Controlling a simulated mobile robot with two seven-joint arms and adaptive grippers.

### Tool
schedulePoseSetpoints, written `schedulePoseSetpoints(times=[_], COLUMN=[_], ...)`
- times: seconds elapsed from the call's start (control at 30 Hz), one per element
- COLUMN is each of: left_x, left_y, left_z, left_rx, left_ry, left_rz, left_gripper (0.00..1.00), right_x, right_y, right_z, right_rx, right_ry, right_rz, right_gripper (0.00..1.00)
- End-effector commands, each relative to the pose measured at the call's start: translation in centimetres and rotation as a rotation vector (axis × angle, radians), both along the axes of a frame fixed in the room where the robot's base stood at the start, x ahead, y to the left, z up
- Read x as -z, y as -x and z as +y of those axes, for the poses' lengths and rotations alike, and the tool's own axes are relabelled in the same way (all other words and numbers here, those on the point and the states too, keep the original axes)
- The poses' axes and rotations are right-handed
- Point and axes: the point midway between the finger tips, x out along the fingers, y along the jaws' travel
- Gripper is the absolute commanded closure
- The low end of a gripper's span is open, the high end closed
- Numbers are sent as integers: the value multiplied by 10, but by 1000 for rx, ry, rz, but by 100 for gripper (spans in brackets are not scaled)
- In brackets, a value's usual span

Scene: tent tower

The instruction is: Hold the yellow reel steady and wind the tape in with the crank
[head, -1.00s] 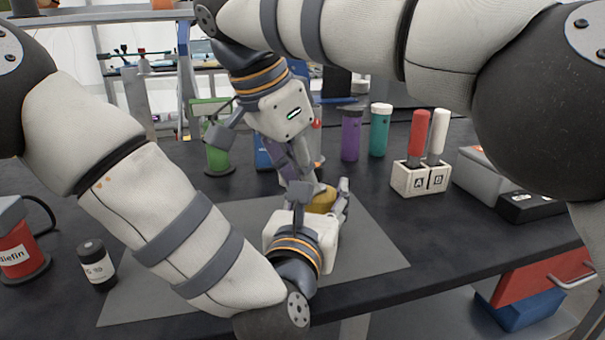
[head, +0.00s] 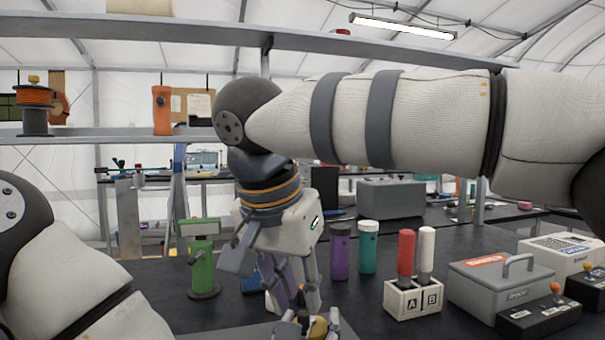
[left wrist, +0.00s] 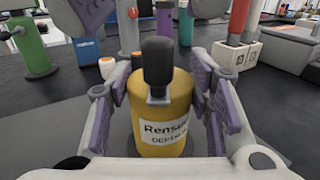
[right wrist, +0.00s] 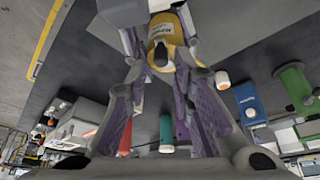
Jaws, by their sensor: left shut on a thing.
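The yellow reel (left wrist: 160,118) stands upright in the left wrist view, with a white label and a dark crank knob (left wrist: 158,66) at its top. My left gripper (left wrist: 165,110) is shut on the reel, one finger on each side. The reel (head: 318,328) shows only in part at the bottom edge of the head view. My right gripper (head: 297,300) points down just above and behind the reel. Its fingers are apart and empty. In the right wrist view the reel (right wrist: 168,28) and knob (right wrist: 160,54) lie beyond the fingertips. I cannot make out the tape.
A green device (head: 203,265), purple bottle (head: 340,252) and teal bottle (head: 368,250) stand behind. A block marked A and B (head: 412,300) holds a red and a white handle. A grey case (head: 500,285) and black box (head: 540,316) sit at right.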

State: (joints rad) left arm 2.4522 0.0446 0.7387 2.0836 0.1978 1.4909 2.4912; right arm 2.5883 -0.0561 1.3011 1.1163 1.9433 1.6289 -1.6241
Motion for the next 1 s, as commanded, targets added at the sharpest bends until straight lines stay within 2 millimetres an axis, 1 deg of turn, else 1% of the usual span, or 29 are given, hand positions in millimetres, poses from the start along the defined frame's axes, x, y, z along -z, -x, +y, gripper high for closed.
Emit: schedulePoseSetpoints(times=[0.03, 0.3, 0.37, 0.47, 0.67, 0.8, 0.87, 1.0], left_x=[1, 1, 1, 1, 1, 1, 1, 1], left_y=[0, 0, 0, 0, 0, 0, 0, 0], left_z=[0, 0, 0, 0, 0, 0, 0, 0], left_rx=[0, -1, -1, -1, -1, 0, 0, 0], left_ry=[-2, -3, -3, -1, -1, -2, -2, -2], left_rz=[3, 3, 3, 2, 2, 2, 2, 2], left_gripper=[100, 100, 100, 100, 100, 100, 100, 100], right_x=[-12, -77, -82, -95, -127, -154, -167, -201], right_y=[4, 29, 12, -10, -51, -74, -82, -98], right_z=[3, 15, 9, 3, -8, -14, -16, -19], right_rx=[2, 4, 32, 69, 113, 116, 110, 76], right_ry=[-2, -3, -18, -47, -115, -169, -196, -265], right_rz=[-2, -2, -79, -206, -455, -625, -698, -874], right_gripper=[78, 78, 78, 78, 78, 78, 78, 78])
